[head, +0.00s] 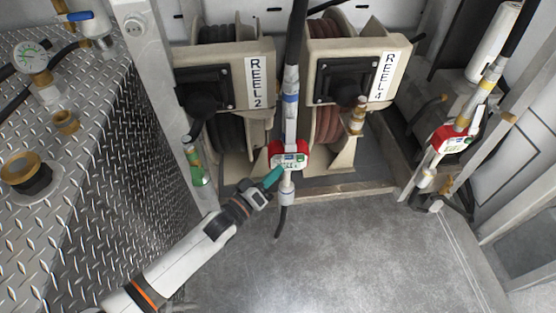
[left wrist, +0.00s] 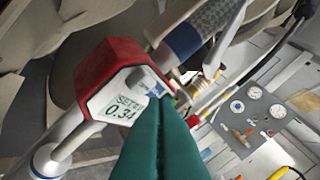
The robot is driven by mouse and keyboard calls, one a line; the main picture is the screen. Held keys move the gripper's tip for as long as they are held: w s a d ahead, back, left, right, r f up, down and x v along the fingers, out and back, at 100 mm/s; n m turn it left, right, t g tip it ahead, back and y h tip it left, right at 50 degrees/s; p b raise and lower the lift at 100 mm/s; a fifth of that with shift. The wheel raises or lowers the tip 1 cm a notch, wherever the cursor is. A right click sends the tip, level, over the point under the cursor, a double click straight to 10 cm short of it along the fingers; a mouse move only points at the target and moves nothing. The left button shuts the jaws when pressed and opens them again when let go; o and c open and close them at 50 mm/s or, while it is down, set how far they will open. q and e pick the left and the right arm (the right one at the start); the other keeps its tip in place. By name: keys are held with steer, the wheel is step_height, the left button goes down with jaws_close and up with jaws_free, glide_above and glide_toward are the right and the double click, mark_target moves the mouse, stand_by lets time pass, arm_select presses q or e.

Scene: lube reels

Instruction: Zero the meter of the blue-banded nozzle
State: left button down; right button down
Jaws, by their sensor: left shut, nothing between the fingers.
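The blue-banded nozzle (head: 290,105) hangs upright between the two reels. Its red-housed meter (head: 289,155) faces me, and the blue band (left wrist: 184,40) shows beyond the meter in the left wrist view. The meter display (left wrist: 120,107) has a small upper line and a number that looks like 0.34. My left gripper (head: 274,177) has teal fingers, shut and empty, at the meter's lower left in the head view. In the left wrist view its fingertips (left wrist: 162,104) overlap the meter face beside the display; I cannot tell whether they touch it. My right gripper is out of view.
A yellow-banded nozzle with another red meter (head: 450,140) stands at the right. A green-banded one (head: 195,165) is at the left post. Reel 2 (head: 225,75) and Reel 4 (head: 355,70) stand behind. The diamond-plate cabinet (head: 95,130) is left; the grey floor (head: 340,250) is clear.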

arm_select(q)
steer(key=shift+w, duration=0.2)
stand_by(0.4)
steer(key=shift+w, duration=0.25)
steer(key=shift+w+a+b, duration=0.25)
steer(key=shift+w+b, duration=0.2)
steer(key=shift+w, duration=0.1)
stand_by(0.9)
steer(key=shift+s, duration=0.1)
steer(key=shift+s+d+f+p, duration=0.1)
steer(key=shift+s+d+p, duration=0.3)
steer(key=shift+s+p, duration=0.35)
steer(key=shift+s, duration=0.1)
